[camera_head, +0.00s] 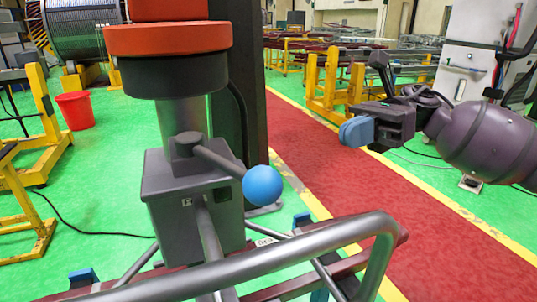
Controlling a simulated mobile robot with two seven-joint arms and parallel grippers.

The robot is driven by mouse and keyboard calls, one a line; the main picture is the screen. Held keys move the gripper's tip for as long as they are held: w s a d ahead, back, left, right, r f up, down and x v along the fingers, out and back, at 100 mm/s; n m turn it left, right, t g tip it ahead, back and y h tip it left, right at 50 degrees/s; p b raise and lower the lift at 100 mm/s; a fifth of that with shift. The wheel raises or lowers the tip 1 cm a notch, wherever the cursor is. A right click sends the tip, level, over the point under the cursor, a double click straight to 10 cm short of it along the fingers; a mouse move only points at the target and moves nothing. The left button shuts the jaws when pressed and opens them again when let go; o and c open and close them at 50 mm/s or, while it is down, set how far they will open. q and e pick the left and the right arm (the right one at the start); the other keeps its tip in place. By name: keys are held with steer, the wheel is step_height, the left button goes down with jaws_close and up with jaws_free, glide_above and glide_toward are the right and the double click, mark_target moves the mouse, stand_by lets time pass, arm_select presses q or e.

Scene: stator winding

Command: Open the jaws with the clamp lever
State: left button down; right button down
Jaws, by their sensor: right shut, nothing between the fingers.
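The clamp lever (217,158) is a grey rod that runs from a dark hub on the machine's grey box (190,215) down to the right. It ends in a blue ball knob (262,185). Above the box is a column with a black disc (175,75) and an orange disc (168,37); the clamp jaws cannot be made out. My right gripper (356,131) has blue fingertips that are shut and empty. It hangs to the right of the blue knob and higher in the picture, well apart from it. My left gripper is not in view.
A grey tubular rail (270,262) crosses the foreground below the knob. A dark post (238,100) stands behind the lever. Yellow stands (325,95), a red bucket (75,111) and a white cabinet (470,75) are farther back. Open space lies between knob and right gripper.

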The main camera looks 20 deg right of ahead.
steer(key=s+a+n+g+p, duration=0.1)
steer(key=s+a, duration=0.5)
steer(key=a, duration=0.6)
steer(key=shift+a+f+n+h, duration=0.4)
steer(key=shift+n, duration=0.5)
steer(key=shift+s, duration=0.1)
